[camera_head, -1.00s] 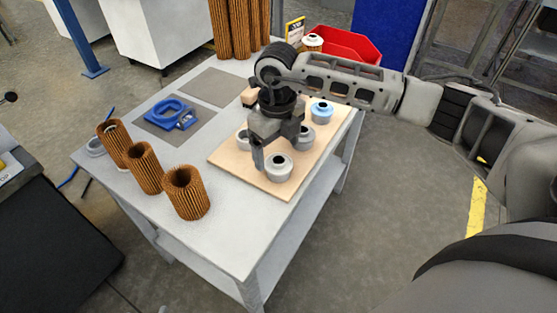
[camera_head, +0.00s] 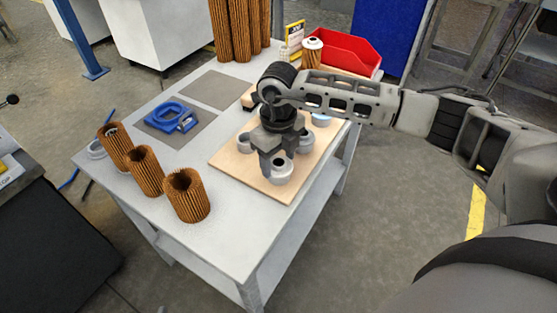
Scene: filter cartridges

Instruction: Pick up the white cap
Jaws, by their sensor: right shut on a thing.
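The white cap (camera_head: 279,175) is at the front corner of the wooden board (camera_head: 232,160). My right gripper (camera_head: 279,162) is above it, pointing down, with its fingers on either side of the cap's upper part. It is shut on this cap, which still looks to be at board level; the fingers hide part of its top. A blue cap (camera_head: 321,119) is farther back, partly covered by my right arm. My left gripper is not in view.
Three open brown pleated cartridges (camera_head: 187,196) stand along the table's left front edge. A blue ring-shaped tool (camera_head: 172,117) lies on a grey mat. A red bin (camera_head: 345,50), a white-capped cartridge (camera_head: 312,54) and taller cartridges (camera_head: 238,28) stand at the back.

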